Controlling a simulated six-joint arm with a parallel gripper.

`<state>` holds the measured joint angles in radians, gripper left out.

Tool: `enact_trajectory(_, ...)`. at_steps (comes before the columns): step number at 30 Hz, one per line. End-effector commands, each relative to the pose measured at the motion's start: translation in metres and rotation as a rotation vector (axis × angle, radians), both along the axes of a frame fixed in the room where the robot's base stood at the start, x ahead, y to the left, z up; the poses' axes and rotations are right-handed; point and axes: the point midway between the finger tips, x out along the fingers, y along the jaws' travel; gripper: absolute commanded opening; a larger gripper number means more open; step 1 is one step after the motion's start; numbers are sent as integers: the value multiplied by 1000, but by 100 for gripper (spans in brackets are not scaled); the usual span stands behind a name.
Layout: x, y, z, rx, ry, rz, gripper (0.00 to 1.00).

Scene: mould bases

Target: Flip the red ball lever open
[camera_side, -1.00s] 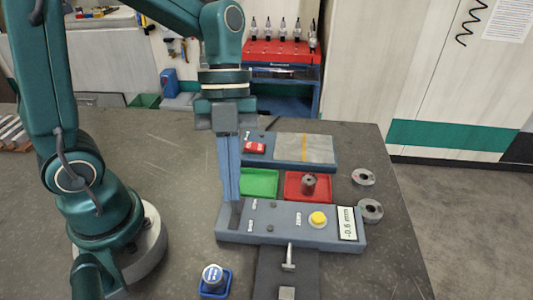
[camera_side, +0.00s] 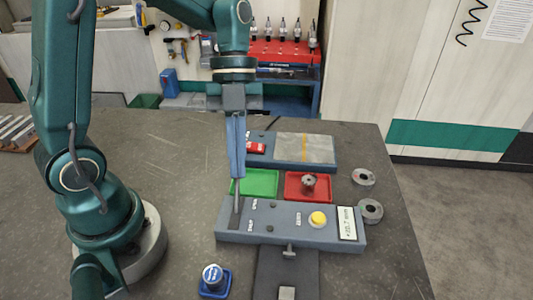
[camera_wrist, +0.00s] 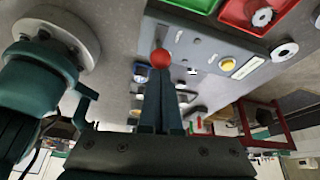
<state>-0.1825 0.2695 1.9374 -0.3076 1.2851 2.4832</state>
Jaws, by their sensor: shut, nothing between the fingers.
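The red ball (camera_wrist: 161,57) of the lever shows in the wrist view, just beyond my fingertips, with its stem (camera_wrist: 161,35) running to the grey-blue gauge base. In the side view the stem (camera_side: 237,197) stands nearly upright from the slot at the left end of the gauge base (camera_side: 290,232); the ball is hidden there by my fingers. My gripper (camera_side: 237,177) is shut and empty, pointing down at the top of the lever. It also shows in the wrist view (camera_wrist: 161,80). I cannot tell whether the fingers touch the ball.
The base carries a yellow button (camera_side: 318,219) and a display (camera_side: 347,223). Behind it are a green tray (camera_side: 256,183), a red tray (camera_side: 294,192) holding a metal part, and another base (camera_side: 290,163). A blue holder (camera_side: 215,285) stands in front. Two rings lie right.

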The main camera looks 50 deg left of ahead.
Motion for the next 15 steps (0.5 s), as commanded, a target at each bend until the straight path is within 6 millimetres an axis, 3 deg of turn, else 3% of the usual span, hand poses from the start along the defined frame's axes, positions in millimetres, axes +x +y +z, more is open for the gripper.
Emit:
enact_trajectory(1, 8, 8, -2, 29, -36, 4, 0)
enact_trajectory(15, 5, 4, 1, 28, -36, 5, 0)
